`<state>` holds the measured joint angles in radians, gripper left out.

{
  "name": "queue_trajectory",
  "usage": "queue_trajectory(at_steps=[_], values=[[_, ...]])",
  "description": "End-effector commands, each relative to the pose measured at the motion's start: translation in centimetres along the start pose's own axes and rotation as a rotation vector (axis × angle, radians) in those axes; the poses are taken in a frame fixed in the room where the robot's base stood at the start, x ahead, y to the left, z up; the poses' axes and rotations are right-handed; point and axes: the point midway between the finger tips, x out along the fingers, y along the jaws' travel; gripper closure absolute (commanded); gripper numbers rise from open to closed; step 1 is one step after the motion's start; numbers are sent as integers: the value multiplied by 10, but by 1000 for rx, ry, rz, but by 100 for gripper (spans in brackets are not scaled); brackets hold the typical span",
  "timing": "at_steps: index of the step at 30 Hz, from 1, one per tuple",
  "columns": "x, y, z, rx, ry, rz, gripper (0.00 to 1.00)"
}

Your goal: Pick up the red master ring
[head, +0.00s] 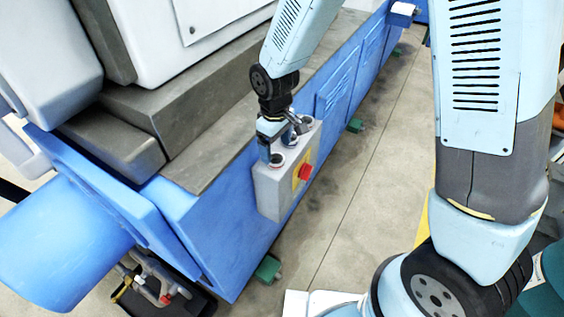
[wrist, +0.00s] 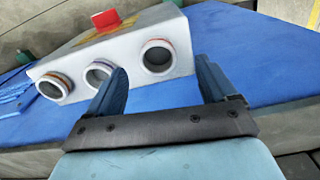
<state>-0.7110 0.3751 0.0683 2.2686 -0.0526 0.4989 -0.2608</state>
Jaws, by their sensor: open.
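A grey control box carries three round ring-like sockets in a row. In the wrist view the left ring (wrist: 52,88) and the right ring (wrist: 158,44) show thin reddish bands, and the middle ring (wrist: 97,73) looks bluish. I cannot tell for certain which is the red master ring. My gripper (head: 285,146) is over the box's top face. In the wrist view my gripper (wrist: 160,72) is open, its two blue fingers on either side of the right ring, with nothing held. Whether the fingers reach down to the ring's height is unclear.
The control box (head: 269,188) is fixed to the side of a blue machine (head: 213,235). A red button (head: 305,172) on a yellow plate is on its front face. A grey ledge (head: 205,180) runs behind the box. Open concrete floor (head: 345,185) lies to the right.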

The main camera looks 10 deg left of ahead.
Motion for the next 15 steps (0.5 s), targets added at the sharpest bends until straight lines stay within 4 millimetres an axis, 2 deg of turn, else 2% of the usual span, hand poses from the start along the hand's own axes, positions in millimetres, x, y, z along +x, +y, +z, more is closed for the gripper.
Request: queue_trajectory(at_steps=[15], values=[[49,2,-3,1,-1,0,15]])
